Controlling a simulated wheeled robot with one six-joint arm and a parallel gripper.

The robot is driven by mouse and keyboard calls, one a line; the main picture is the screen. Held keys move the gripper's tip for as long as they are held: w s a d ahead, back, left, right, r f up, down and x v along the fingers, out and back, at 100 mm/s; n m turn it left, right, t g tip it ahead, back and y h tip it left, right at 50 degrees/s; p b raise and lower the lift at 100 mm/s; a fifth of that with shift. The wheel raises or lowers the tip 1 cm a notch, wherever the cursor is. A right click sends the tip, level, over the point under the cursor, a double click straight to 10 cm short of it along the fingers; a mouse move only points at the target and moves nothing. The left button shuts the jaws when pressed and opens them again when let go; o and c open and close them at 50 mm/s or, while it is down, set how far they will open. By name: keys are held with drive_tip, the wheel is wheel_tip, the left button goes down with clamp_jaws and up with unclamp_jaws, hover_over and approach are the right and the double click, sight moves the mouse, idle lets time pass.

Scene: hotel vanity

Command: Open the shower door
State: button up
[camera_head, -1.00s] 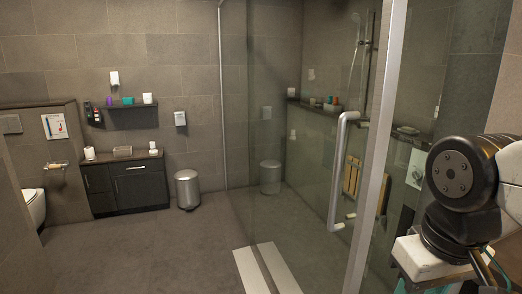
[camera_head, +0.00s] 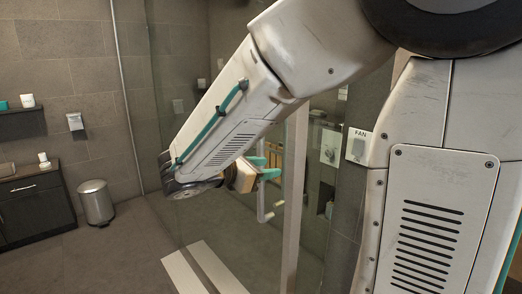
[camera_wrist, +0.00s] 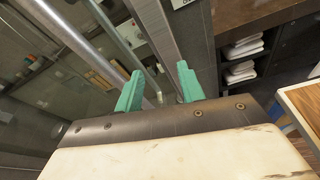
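The glass shower door (camera_head: 225,225) stands in the middle of the head view, with a pale upright edge frame (camera_head: 293,200). Its pale bar handle (camera_head: 262,203) shows below my gripper; its upper part is hidden behind the gripper and arm. My gripper (camera_head: 267,166) is at the handle's height, close to it in the picture; I cannot tell whether they touch. In the wrist view, the two teal fingers of my gripper (camera_wrist: 160,88) are apart, with no object clearly held between them. Silver bars run diagonally beyond the fingers; I cannot tell which is the handle.
A wall switch marked FAN (camera_head: 358,146) is right of the door. A steel bin (camera_head: 96,202) and dark cabinet (camera_head: 36,210) stand at the left. The wrist view shows shelves with folded white towels (camera_wrist: 243,70). The floor left of the door is clear.

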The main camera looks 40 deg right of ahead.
sight(258, 150)
drive_tip(key=w+a+n+t+h, duration=0.2)
drive_tip(key=w+n+t, duration=0.15)
drive_tip(key=w, duration=0.25)
drive_tip(key=shift+n+g, duration=0.25)
drive_tip(key=shift+n, duration=0.1)
drive_tip(key=shift+w+r+x, duration=0.1)
drive_tip(key=shift+r+x, duration=0.05)
drive_tip(key=shift+x, duration=1.1)
drive_tip(key=shift+w+r+x, duration=0.1)
drive_tip(key=shift+r+x, duration=0.1)
drive_tip(key=shift+x, duration=1.1)
drive_tip(key=shift+w+r+x, duration=0.1)
drive_tip(key=shift+r+x, duration=0.05)
drive_tip(key=shift+x, duration=1.1)
